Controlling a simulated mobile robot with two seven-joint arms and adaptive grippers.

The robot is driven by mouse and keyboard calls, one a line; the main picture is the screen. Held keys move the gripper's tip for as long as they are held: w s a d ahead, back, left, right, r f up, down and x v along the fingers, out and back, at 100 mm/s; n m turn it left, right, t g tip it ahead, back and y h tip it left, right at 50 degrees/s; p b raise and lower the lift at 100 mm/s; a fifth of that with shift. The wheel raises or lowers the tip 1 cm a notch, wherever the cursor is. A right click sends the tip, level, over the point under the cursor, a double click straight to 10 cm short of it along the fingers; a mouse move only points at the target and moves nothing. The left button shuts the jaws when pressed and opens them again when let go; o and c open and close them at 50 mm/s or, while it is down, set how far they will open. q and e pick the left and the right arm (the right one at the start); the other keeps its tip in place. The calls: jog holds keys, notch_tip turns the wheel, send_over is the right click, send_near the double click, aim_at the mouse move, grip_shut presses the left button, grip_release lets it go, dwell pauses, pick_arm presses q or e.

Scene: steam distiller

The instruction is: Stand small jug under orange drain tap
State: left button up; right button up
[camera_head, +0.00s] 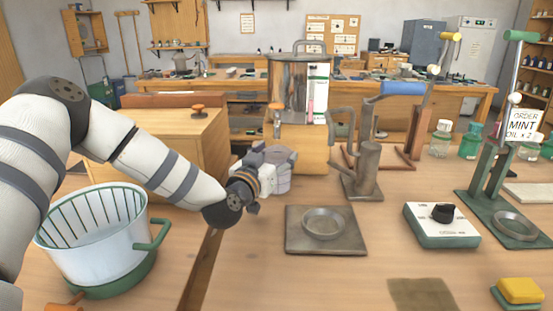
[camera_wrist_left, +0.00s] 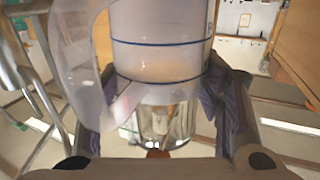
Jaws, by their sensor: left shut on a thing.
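The small jug (camera_wrist_left: 160,60) is clear with dark blue rings and a curved handle at the left of the left wrist view. My left gripper, in that view (camera_wrist_left: 155,98), is shut around it, one finger on each side. The orange drain tap (camera_head: 277,107) is on the left side of the steel vessel (camera_head: 298,85), above the gripper. I cannot tell whether the jug touches the surface below it. My right gripper is not in view.
The wooden block (camera_head: 307,155) bears the vessel. A wooden box (camera_head: 165,140) is behind my left arm, and a white basket (camera_head: 100,245) is at front left. A lever press (camera_head: 367,168) stands right of the block. A square plate with a dish (camera_head: 325,240) lies in front.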

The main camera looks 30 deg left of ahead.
pick_arm(q)
jog(key=shift+r, duration=0.15)
jog(key=o, duration=1.5)
jog(key=shift+f, duration=0.2)
jog(key=shift+r, duration=0.1)
jog(key=shift+s+r, duration=0.15)
jog(key=shift+s, duration=0.15)
jog(key=shift+s+d+p, duration=0.35)
jog(key=shift+s+d, duration=0.05)
jog(key=shift+s, duration=1.5)
jog(key=shift+s+d+p, duration=0.35)
jog(key=shift+s+d, duration=0.05)
jog(key=shift+s, duration=1.5)
jog(key=shift+s+d+p, duration=0.35)
jog(key=shift+s+d, duration=0.05)
jog(key=shift+s, duration=1.5)
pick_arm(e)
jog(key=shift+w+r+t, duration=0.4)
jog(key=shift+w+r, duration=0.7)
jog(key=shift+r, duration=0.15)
